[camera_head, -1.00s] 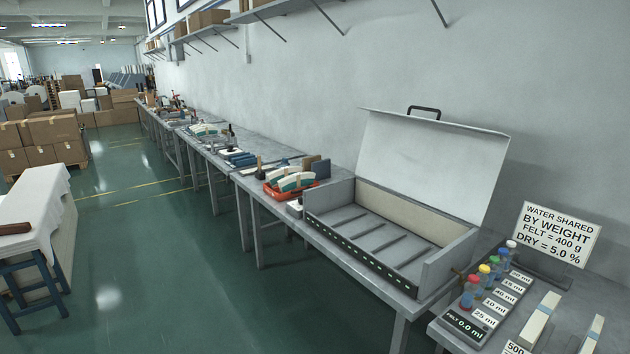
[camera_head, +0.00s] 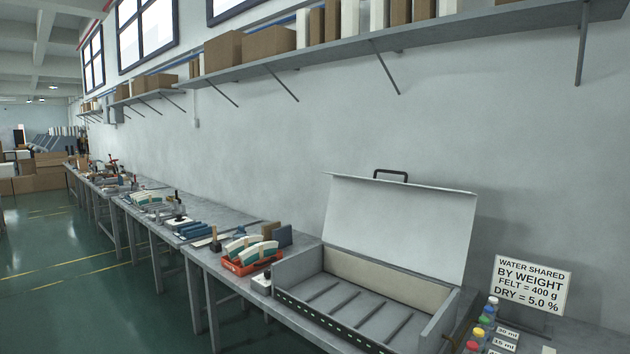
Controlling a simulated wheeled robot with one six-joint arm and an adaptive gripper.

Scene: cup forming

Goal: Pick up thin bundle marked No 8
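No bundle with a readable No 8 mark can be made out. Two curved white-and-green pieces (camera_head: 256,252) lie in a red tray (camera_head: 238,268) on the bench to the left of the open metal box. They may be bundles, but no marking on them can be read. My gripper is not in view.
An open grey metal box (camera_head: 432,336) with raised lid (camera_head: 400,220) stands on the bench, its slots empty. At lower right are colour-capped bottles (camera_head: 485,322) and a "water shared by weight" sign (camera_head: 532,284). A shelf (camera_head: 340,48) runs above. The green floor (camera_head: 90,290) at left is clear.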

